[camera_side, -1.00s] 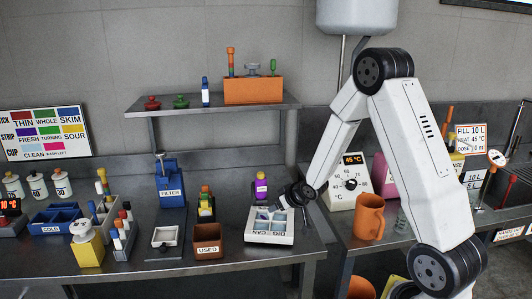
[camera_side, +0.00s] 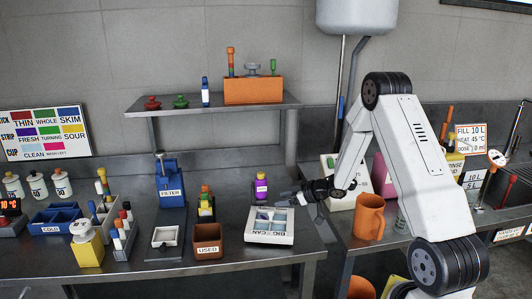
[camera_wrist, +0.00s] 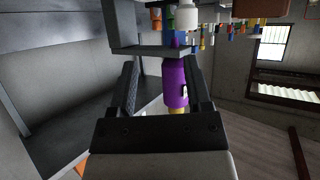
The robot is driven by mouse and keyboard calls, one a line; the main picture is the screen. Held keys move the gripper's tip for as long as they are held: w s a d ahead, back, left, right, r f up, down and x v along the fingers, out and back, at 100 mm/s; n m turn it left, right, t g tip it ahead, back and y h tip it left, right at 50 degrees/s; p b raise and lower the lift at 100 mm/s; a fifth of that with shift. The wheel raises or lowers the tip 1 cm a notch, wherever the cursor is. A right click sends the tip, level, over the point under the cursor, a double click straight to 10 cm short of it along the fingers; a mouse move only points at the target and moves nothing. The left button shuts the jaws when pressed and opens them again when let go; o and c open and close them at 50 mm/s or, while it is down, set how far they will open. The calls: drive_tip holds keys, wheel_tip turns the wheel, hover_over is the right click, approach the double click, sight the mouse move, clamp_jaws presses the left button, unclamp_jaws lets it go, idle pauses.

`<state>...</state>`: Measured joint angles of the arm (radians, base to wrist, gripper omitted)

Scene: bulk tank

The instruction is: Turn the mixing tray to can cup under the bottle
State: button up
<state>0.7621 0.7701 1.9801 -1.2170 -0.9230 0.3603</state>
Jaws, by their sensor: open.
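The mixing tray (camera_side: 268,239) is a low white tray marked BIG and CAN, flat on the bench's right part, with cups in it too small to make out fully. My gripper (camera_side: 290,197) is open and held roughly level, right of the bottle and above the tray's back right corner. In the wrist view the purple bottle (camera_wrist: 174,82) shows in the gap between my open fingers (camera_wrist: 161,70), apparently beyond them. The tray is not clearly visible there.
A brown USED bin (camera_side: 208,253) stands left of the tray, with a blue FILTER stand (camera_side: 171,190) farther left. A shelf (camera_side: 212,104) hangs above and behind. An orange jug (camera_side: 369,217) is to the right. Bare bench lies in front of the tray.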

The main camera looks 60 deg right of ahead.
sight(271, 210)
drive_tip(key=shift+s+d+f+n+y, duration=0.1)
drive_tip(key=shift+s+f+n+y, duration=0.2)
drive_tip(key=shift+s+n+y, duration=0.55)
drive_tip(key=shift+s+f+n+y, duration=0.3)
drive_tip(key=shift+s+n+y, duration=0.25)
drive_tip(key=shift+s+y, duration=0.5)
drive_tip(key=shift+w, duration=0.15)
drive_tip(key=shift+g, duration=0.3)
drive_tip(key=shift+x, duration=3.95)
clamp_jaws()
